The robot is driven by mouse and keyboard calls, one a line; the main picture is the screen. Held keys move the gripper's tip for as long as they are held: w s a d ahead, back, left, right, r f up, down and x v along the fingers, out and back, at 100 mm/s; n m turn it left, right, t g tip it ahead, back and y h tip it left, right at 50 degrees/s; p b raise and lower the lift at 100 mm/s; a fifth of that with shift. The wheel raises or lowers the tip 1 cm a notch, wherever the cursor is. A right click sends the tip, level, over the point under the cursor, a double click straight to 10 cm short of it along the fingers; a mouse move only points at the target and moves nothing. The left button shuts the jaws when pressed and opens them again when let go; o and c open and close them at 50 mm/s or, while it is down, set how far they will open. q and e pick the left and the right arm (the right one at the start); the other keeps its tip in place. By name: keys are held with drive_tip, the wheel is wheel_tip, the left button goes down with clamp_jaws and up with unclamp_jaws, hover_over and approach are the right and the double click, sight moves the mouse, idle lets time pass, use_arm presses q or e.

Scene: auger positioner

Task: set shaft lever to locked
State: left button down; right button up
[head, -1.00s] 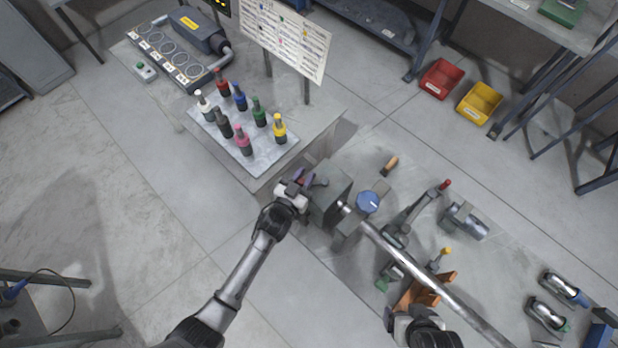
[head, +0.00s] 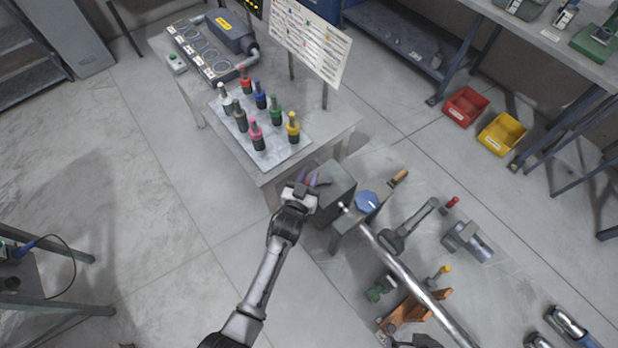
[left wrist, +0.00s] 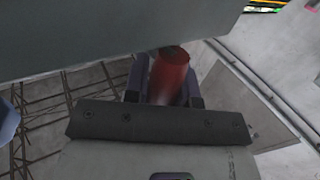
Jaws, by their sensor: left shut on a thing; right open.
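My left gripper (head: 306,184) is beside the grey block (head: 338,190) at the left end of the long steel shaft (head: 405,275). In the left wrist view its two fingers (left wrist: 165,85) are shut on a red handle (left wrist: 168,72), which I take to be the shaft lever. The fingers and the block hide most of the handle and its pivot, so I cannot tell the lever's setting. A blue round knob (head: 367,201) sits beside the block.
A table left of the block carries a tray (head: 283,158) of several coloured bottles. Red (head: 465,106) and yellow (head: 502,132) bins stand at the back right.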

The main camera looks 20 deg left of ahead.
use_arm(q)
drive_tip(key=shift+r, duration=0.1)
drive_tip(key=c, duration=0.9)
unclamp_jaws()
drive_tip(key=shift+w, duration=0.1)
drive_tip(key=shift+c, duration=0.2)
drive_tip(key=s+a, duration=0.1)
drive_tip(key=s, duration=1.3)
drive_tip(key=shift+a+b, duration=0.2)
drive_tip(key=shift+b, duration=0.1)
drive_tip(key=shift+w, duration=0.1)
